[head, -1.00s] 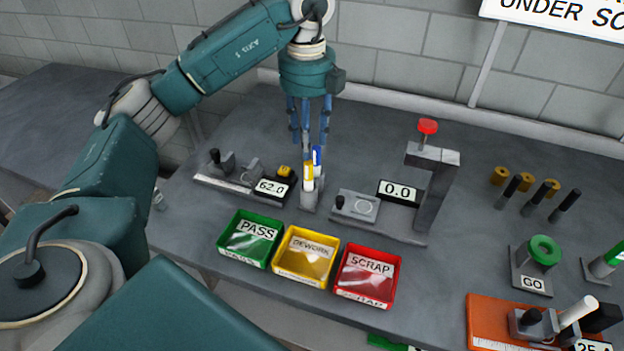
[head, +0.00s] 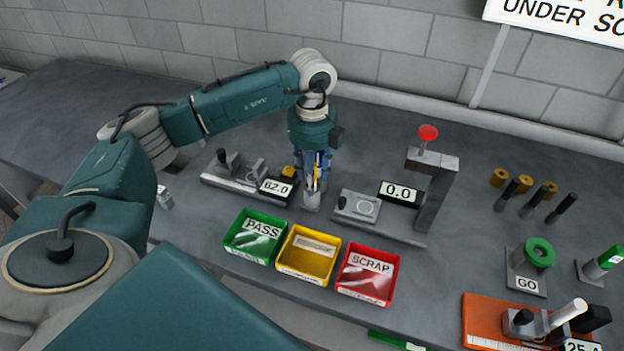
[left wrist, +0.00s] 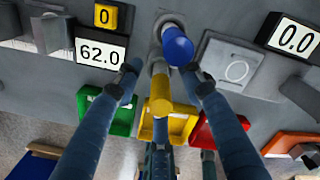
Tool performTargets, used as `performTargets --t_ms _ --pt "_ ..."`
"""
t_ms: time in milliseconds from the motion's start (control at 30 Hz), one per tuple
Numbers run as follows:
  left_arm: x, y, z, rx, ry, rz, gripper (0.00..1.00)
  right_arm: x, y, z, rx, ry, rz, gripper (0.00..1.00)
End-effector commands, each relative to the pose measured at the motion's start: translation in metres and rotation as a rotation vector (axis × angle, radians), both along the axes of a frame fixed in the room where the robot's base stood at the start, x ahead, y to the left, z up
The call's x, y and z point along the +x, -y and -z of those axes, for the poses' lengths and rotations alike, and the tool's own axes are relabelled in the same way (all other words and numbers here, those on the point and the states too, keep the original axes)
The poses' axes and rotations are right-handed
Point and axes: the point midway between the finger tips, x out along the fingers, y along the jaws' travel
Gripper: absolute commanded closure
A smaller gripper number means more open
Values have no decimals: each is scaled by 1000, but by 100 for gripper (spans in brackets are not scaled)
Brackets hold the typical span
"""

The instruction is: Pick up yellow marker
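The yellow marker (left wrist: 160,95) stands upright in a small grey holder (head: 311,201), beside the blue marker (left wrist: 178,46). In the head view the yellow marker (head: 316,173) is partly covered by my left gripper (head: 313,178). My left gripper is lowered over the holder from above. In the left wrist view its fingers (left wrist: 158,84) are spread, with the yellow marker's cap between them. Gaps show on both sides of the cap, and the blue marker is close to the right fingertip. My right gripper is not in view.
A gauge reading 62.0 (head: 275,190) is close on the left, and a stand with a 0.0 display (head: 399,192) is on the right. Green (head: 232,240), yellow (head: 287,262) and red (head: 345,280) bins are in front. Black pins and an orange board lie further right.

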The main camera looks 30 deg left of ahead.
Motion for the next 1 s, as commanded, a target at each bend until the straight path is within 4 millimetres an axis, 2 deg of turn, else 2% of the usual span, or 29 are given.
performTargets --t_ms 67,267,767,867,1000 --pt "0 0 0 0 0 0 61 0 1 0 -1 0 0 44" --pt "0 0 0 -1 -1 0 99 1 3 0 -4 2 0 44" --pt "0 0 -5 -1 0 0 100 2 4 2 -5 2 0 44" --pt "1 1 -13 -2 2 0 100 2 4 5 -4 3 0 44" --pt "1 1 -34 -1 5 0 100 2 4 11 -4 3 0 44"
